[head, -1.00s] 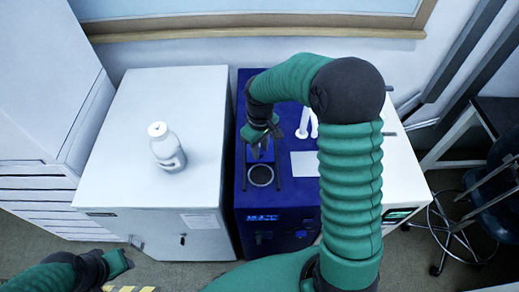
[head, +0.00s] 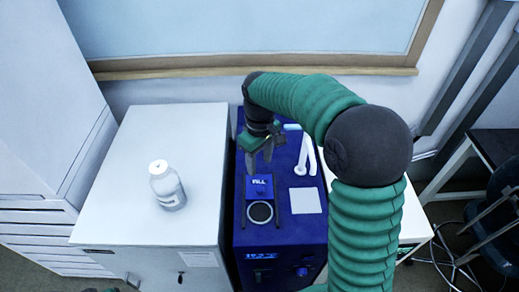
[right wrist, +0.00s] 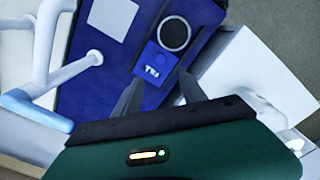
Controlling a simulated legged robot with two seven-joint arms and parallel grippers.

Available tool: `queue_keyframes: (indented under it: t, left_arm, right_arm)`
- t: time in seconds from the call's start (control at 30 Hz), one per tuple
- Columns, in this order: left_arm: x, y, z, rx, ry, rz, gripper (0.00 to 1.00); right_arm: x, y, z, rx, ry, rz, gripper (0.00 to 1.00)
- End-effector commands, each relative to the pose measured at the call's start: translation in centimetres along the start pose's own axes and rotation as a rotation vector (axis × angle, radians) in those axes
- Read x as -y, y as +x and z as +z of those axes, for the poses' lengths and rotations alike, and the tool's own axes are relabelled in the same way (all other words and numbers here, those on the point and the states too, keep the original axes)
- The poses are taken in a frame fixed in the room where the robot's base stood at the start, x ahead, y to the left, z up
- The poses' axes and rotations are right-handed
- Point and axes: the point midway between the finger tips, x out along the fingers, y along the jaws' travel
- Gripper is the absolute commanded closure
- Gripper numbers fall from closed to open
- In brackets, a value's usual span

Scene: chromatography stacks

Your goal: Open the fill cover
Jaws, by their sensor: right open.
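The blue machine (head: 238,236) has a small blue plate marked FILL (head: 259,187), which I take as the fill cover. It lies just behind a round dark port with a pale rim (head: 260,212). In the right wrist view the plate (right wrist: 155,68) and the port (right wrist: 174,36) lie beyond my fingertips. My right gripper (head: 260,163) is open and empty, above and just behind the plate. Its two fingers (right wrist: 158,82) point toward the plate's marked end and seem apart from it. Only a dark sliver of my left arm shows at the bottom left edge of the head view; its jaws cannot be made out.
White tubes (head: 305,160) rise behind a pale square (head: 306,200) on the blue top. A white bottle (head: 167,187) stands on the white cabinet (head: 120,215) at the left. Another white unit (head: 412,210) is at the right, partly behind my arm.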

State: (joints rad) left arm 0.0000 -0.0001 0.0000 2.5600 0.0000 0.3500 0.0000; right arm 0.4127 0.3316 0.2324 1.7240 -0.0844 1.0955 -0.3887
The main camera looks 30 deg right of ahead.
Motion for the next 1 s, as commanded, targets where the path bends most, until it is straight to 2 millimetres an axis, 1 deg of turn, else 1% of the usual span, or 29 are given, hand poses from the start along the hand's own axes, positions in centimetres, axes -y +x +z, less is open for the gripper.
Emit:
queue_keyframes:
  t: [0.03,0.1,0.23,0.33,0.73,0.8,0.87,0.97,1.0]
  left_arm:
    - [0.0,-0.2,-0.1,0.000,0.000,0.000,0.64]
    - [0.0,-0.4,-0.1,0.000,0.000,0.000,0.64]
    - [0.0,-0.5,-0.1,0.000,0.000,0.000,0.64]
    - [0.0,-0.5,-0.1,0.000,0.000,0.000,0.64]
    - [0.0,-0.4,-0.1,0.000,0.000,0.000,0.64]
    - [0.0,-0.4,-0.1,0.000,0.000,0.000,0.64]
    - [0.0,-0.4,-0.1,0.000,0.000,0.000,0.64]
    - [0.0,-0.4,-0.1,0.000,0.000,0.000,0.64]
    - [0.0,-0.4,-0.1,0.000,0.000,0.000,0.64]
  right_arm:
    - [0.0,-1.4,-0.1,-0.003,0.000,0.002,0.51]
    - [0.0,-2.7,-0.1,-0.002,0.000,0.001,0.51]
    - [0.0,-4.2,-0.1,0.000,0.000,0.000,0.51]
    - [0.0,-4.5,-0.1,0.000,0.000,0.000,0.51]
    - [0.1,-4.4,0.0,0.001,0.000,0.000,0.51]
    - [0.7,-3.7,0.1,-0.005,0.003,0.004,0.51]
    - [1.9,-2.4,0.5,-0.019,0.017,0.013,0.51]
    - [5.2,1.1,2.1,-0.067,0.062,0.030,0.51]
    - [6.5,2.6,3.1,-0.092,0.085,0.036,0.51]
